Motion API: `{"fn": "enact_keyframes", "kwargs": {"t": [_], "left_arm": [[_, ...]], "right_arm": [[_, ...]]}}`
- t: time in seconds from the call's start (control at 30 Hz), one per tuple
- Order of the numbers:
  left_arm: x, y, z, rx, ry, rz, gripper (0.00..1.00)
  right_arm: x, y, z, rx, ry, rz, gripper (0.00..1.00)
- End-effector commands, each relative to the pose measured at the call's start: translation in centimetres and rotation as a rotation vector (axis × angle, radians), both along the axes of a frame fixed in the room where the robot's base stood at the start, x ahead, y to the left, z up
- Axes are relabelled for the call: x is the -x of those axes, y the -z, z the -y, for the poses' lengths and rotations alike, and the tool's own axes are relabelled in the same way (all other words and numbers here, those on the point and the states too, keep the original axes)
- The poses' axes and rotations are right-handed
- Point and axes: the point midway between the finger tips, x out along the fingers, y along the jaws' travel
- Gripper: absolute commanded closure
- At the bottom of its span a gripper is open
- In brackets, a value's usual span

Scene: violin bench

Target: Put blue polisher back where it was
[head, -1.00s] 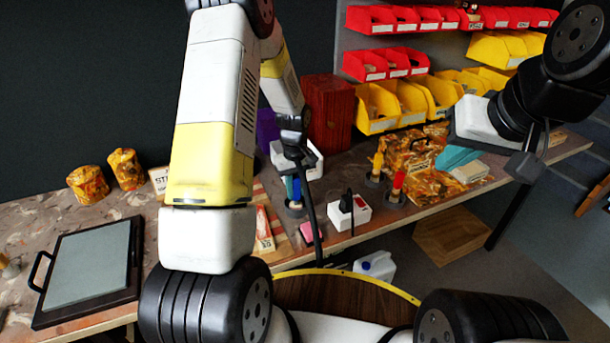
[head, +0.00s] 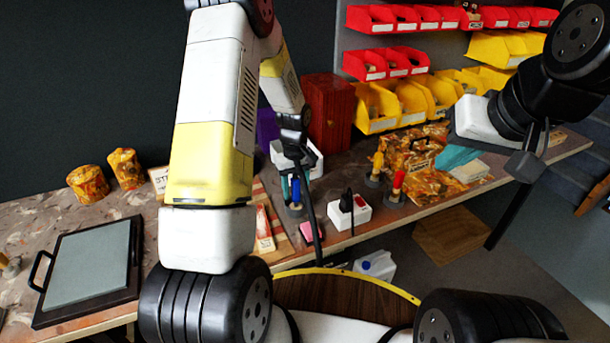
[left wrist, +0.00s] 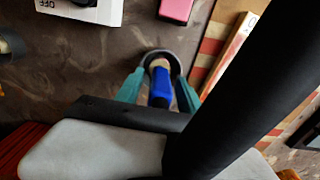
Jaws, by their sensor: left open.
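The blue polisher (head: 296,190) stands upright at its round dark holder (head: 295,210) on the bench. In the left wrist view the blue polisher (left wrist: 161,90) shows between two teal fingers, with the dark ring of the holder (left wrist: 172,56) around its far end. My left gripper (head: 293,187) is open, with one finger on each side of the polisher; the wrist view shows a gap beside it (left wrist: 160,88). My right gripper (head: 458,157) is over the right part of the bench; its teal fingers overlap, so its opening is unclear.
A white switch box (head: 358,212) and a pink block (head: 309,231) are close by. Yellow (head: 377,163) and red (head: 398,182) tools stand in similar holders to the right. A striped board (head: 272,200) lies left of the polisher; a framed plate (head: 90,262) lies further left.

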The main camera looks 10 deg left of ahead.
Motion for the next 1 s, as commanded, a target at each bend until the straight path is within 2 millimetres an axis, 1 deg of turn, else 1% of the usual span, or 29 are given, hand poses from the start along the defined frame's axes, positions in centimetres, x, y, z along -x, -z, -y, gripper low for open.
{"fn": "enact_keyframes", "kwargs": {"t": [0.3, 0.4, 0.5, 0.67, 0.7, 0.77, 0.87, 0.9, 0.97, 1.0], "left_arm": [[-0.2, -6.8, 0.0, 0.000, 0.000, 0.006, 0.55], [-0.1, -8.7, 0.0, 0.000, 0.001, 0.005, 0.55], [-0.1, -10.0, 0.0, 0.001, 0.001, 0.003, 0.55], [0.1, -11.5, 0.0, 0.002, 0.004, 0.006, 0.55], [0.3, -12.1, 0.0, 0.004, 0.010, 0.014, 0.55], [0.8, -13.6, 0.0, 0.010, 0.030, 0.033, 0.55], [2.5, -17.1, 0.2, 0.027, 0.084, 0.087, 0.55], [3.4, -18.8, 0.2, 0.034, 0.113, 0.115, 0.55], [5.1, -21.2, 0.4, 0.043, 0.161, 0.160, 0.55], [6.4, -22.7, 0.5, 0.049, 0.194, 0.189, 0.55]], "right_arm": [[0.0, 0.0, 0.0, 0.000, 0.000, 0.000, 1.00], [0.0, 0.0, 0.0, 0.000, 0.000, 0.000, 1.00], [0.0, 0.0, 0.0, 0.000, 0.000, 0.000, 1.00], [0.0, 0.0, 0.0, 0.000, 0.000, 0.000, 1.00], [0.0, 0.0, 0.0, 0.000, 0.000, 0.000, 1.00], [0.0, 0.0, 0.0, 0.000, 0.000, 0.000, 1.00], [0.0, 0.0, 0.0, 0.000, 0.000, 0.000, 1.00], [0.0, 0.0, 0.0, 0.000, 0.000, 0.000, 1.00], [0.0, 0.0, 0.0, 0.000, 0.000, 0.000, 1.00], [0.0, 0.0, 0.0, 0.000, 0.000, 0.000, 1.00]]}}
